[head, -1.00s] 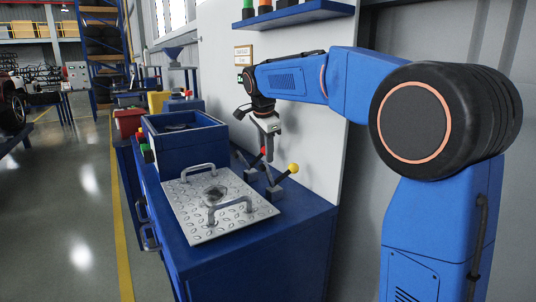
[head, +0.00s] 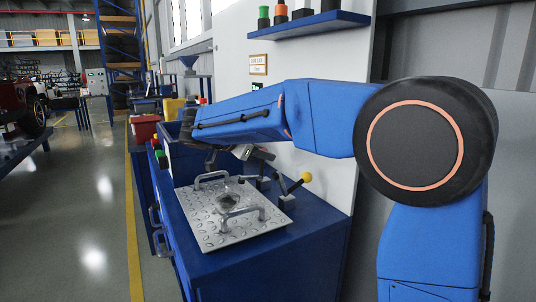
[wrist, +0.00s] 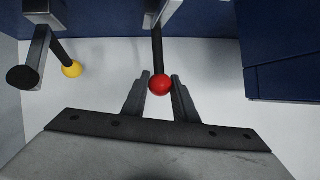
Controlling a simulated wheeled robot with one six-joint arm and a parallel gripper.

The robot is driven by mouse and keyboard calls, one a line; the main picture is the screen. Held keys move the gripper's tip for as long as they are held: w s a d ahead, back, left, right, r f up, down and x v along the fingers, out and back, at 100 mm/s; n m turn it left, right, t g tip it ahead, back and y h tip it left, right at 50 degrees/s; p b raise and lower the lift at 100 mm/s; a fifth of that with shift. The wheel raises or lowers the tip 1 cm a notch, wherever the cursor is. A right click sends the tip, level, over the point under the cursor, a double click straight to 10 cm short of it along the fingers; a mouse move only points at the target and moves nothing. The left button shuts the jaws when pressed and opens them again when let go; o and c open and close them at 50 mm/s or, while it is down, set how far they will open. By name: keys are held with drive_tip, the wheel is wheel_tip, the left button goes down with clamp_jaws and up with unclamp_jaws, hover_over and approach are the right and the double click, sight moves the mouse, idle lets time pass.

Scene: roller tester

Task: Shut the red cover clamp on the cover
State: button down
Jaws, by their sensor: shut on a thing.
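The red cover clamp's ball knob (wrist: 160,86) sits between the fingertips of my gripper (wrist: 161,80) in the wrist view, with its dark lever running up from it. My gripper (head: 258,153) is shut on this knob. In the head view the gripper is tilted and hides the red knob. The patterned metal cover (head: 205,228) lies flat on the blue bench, with two handles and a round window. Whether the red clamp's foot touches the cover cannot be told.
The clamp with the yellow knob (head: 306,178) stands right of the red one; its knob also shows in the wrist view (wrist: 72,69). A raised blue box (head: 184,165) stands behind the cover. A white panel (head: 325,145) rises along the right side.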

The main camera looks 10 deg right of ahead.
drive_tip(key=shift+s+a, duration=0.15)
drive_tip(key=shift+a, duration=0.3)
idle(0.3)
drive_tip(key=c, duration=1.4)
unclamp_jaws()
drive_tip(key=shift+a, duration=0.1)
drive_tip(key=shift+c, duration=0.2)
drive_tip(key=shift+s, duration=0.1)
drive_tip(key=v, duration=1.7)
drive_tip(key=shift+s+a+r, duration=0.1)
drive_tip(key=shift+s, duration=0.05)
